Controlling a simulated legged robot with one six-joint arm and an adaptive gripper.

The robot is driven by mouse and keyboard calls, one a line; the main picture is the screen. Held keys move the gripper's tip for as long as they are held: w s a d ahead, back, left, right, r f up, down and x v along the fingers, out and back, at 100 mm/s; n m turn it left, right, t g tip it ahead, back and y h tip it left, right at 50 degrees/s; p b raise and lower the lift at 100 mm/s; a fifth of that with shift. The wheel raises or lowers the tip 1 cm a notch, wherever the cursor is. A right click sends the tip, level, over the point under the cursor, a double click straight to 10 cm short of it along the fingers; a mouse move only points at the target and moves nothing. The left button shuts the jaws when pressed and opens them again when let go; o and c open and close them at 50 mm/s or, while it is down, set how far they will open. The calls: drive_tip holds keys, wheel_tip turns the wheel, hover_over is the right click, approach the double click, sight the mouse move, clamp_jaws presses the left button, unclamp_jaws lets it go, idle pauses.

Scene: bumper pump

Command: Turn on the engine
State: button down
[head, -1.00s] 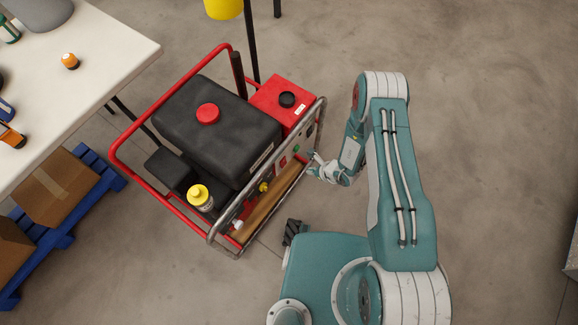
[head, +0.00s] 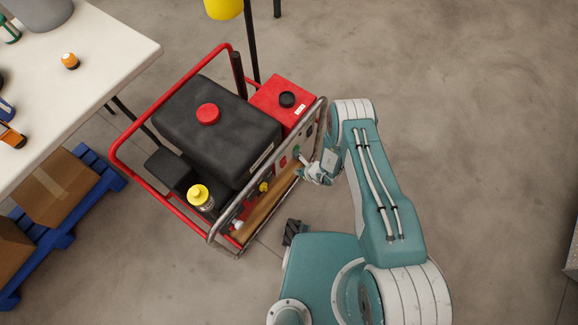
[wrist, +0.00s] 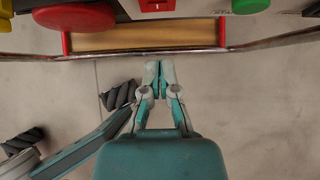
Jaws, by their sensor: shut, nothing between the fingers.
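The engine is a black and red machine (head: 220,125) inside a tubular frame, red on the left and bare metal on the right. Its front panel carries a small green button (head: 296,149), which also shows at the top right edge of the wrist view (wrist: 250,5). A red round knob (wrist: 75,16) is at the wrist view's top left. My gripper (head: 303,165) is beside the panel, close to the green button; contact cannot be told. In the wrist view my gripper (wrist: 160,66) has its fingertips together, empty, below the wooden strip (wrist: 145,36).
The metal frame bar (wrist: 270,43) crosses in front of the panel. A white table (head: 110,50) and a blue pallet with boxes (head: 62,235) are at left.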

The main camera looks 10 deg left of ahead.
sight(285, 164)
drive_tip(key=shift+w+a+f, duration=0.2)
drive_tip(key=shift+w+a, duration=0.1)
drive_tip(key=shift+a, duration=0.4)
drive_tip(key=shift+w+a+f, duration=0.25)
drive_tip(key=shift+w+a, duration=0.05)
drive_tip(key=shift+a, duration=0.4)
drive_tip(key=shift+w+a+f, duration=0.2)
drive_tip(key=shift+w+a, duration=0.1)
drive_tip(key=shift+a, duration=0.4)
drive_tip(key=shift+w+a+f, duration=0.1)
drive_tip(key=shift+a, duration=0.2)
drive_tip(key=shift+r, duration=0.85)
